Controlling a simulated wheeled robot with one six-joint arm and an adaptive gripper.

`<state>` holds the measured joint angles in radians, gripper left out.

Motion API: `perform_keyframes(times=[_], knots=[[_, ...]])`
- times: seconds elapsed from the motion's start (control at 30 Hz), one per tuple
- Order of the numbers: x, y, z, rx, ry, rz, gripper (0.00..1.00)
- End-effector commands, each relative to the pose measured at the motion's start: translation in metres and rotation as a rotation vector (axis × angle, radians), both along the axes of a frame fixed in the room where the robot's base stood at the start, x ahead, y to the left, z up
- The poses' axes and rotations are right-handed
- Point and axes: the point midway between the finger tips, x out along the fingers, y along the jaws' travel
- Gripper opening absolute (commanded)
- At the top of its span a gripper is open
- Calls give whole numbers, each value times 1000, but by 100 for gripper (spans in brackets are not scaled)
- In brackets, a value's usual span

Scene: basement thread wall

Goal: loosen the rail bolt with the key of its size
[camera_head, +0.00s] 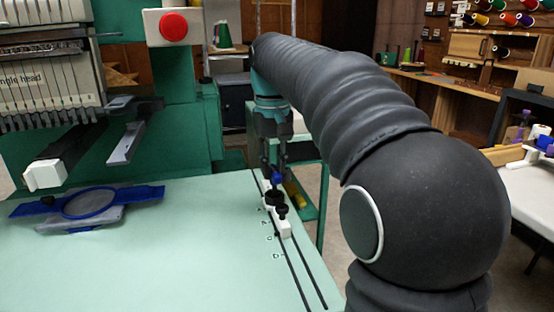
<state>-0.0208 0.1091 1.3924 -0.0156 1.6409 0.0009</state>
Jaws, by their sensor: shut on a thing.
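My gripper (275,172) points straight down over the rail at the right side of the pale green table. It is shut on a small blue piece (277,181), which looks like the key. The lower end of the key is hard to make out against a black knob-like head (273,198) just below it; I cannot tell whether they touch. A second black head (282,211) stands on a white block (284,228) on the rail (300,272). Which of these is the rail bolt is not clear. Small letters are printed beside the rail.
A blue hoop frame (90,204) lies on the table (180,265) at left, below the embroidery machine head (50,75). A red button (173,26) is on the machine. A yellow item (297,196) is on a green shelf beyond the table edge. The table's front middle is clear.

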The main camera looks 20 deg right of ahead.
Motion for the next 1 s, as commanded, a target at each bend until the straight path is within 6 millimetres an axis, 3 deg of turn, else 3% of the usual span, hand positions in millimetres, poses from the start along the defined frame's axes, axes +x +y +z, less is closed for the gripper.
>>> perform_keyframes(times=[0.4, 1.0], knots=[[0, 0, 0, -2, -2, 491, 0], [0, 0, 3, -1, -1, 831, 0]])
